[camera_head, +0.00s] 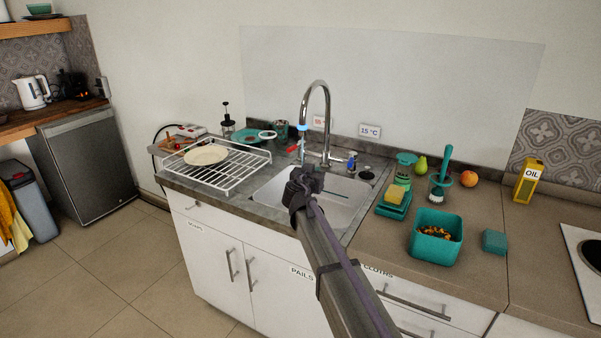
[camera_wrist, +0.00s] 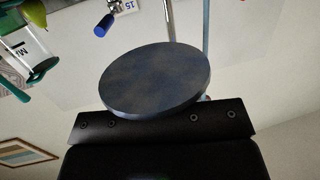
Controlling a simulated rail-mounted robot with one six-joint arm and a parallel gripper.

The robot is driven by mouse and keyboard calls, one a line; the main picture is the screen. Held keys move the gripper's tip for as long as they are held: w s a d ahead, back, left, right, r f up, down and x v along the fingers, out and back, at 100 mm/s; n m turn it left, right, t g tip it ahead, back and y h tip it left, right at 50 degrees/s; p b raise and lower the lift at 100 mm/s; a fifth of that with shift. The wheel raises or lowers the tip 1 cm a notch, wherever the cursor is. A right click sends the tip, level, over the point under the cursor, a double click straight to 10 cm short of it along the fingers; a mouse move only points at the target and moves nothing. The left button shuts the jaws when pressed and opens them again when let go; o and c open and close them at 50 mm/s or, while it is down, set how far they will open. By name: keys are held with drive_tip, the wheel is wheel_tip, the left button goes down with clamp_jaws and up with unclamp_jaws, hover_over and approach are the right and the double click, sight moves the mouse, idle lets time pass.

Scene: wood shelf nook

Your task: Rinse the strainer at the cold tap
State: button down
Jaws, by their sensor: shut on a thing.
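My gripper (camera_head: 303,178) is over the sink (camera_head: 341,198), just below the tap's arched spout (camera_head: 318,86). It is shut on a round, flat, dark blue-grey disc, the strainer (camera_wrist: 155,78), which fills the middle of the upside-down wrist view. In the head view my gripper hides the strainer. The spout's tip glows blue, and a pale bluish streak like running water (camera_wrist: 206,35) shows beside the strainer. I cannot tell whether it touches it. The blue cold handle (camera_head: 351,160) is at the tap's right and also shows in the wrist view (camera_wrist: 104,25).
A white wire rack (camera_head: 232,178) with a plate (camera_head: 206,155) stands left of the sink. To the right are a green sponge holder (camera_head: 394,205), a brush (camera_head: 441,185) and a teal bin (camera_head: 435,248) with scraps.

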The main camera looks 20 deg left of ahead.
drive_tip(key=shift+s+d+f, duration=0.25)
drive_tip(key=shift+s+d, duration=0.05)
drive_tip(key=shift+s, duration=0.25)
drive_tip(key=shift+s+d+f, duration=0.25)
drive_tip(key=shift+s+d, duration=0.05)
drive_tip(key=shift+s, duration=0.2)
drive_tip(key=shift+s+d+r+p, duration=0.3)
drive_tip(key=shift+d+r+p, duration=0.2)
drive_tip(key=shift+p, duration=0.45)
wheel_tip(320, 180, up, 7)
drive_tip(key=s+d+p, duration=0.1)
drive_tip(key=s+p, duration=0.1)
drive_tip(key=p, duration=0.4)
drive_tip(key=shift+d+r, duration=0.15)
drive_tip(key=shift+d, duration=0.25)
